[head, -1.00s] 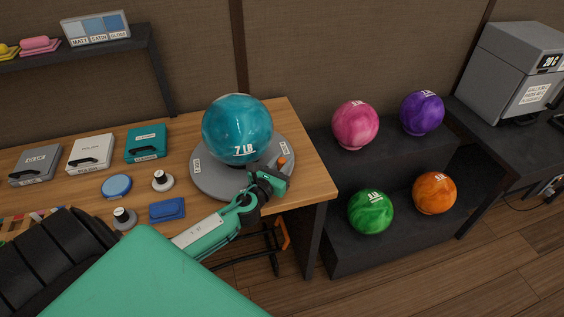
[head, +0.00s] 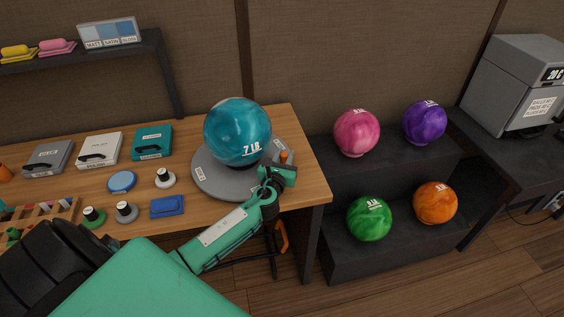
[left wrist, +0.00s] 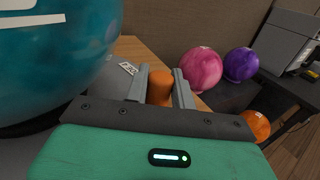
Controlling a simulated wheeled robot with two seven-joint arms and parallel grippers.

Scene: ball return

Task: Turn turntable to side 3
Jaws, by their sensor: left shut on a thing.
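The grey turntable (head: 215,181) lies on the right part of the wooden workbench, with small white labels on its rim. A teal ball (head: 237,131) marked 7 LB rests on it. An orange peg (head: 284,156) stands at the turntable's right edge. My left gripper (head: 282,165) is at that edge. In the left wrist view the peg (left wrist: 160,87) is between its two grey fingers (left wrist: 159,92), and the gripper is shut on it. The teal ball (left wrist: 50,60) fills the left of that view. The label text is too small to read surely. My right gripper is not in view.
Several discs and a blue cloth (head: 167,206) lie left of the turntable. Three cases, one a teal case (head: 152,142), stand behind them. Pink (head: 357,132), purple, green and orange balls sit on the dark stepped rack (head: 340,175) right of the bench. A grey machine (head: 514,85) stands far right.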

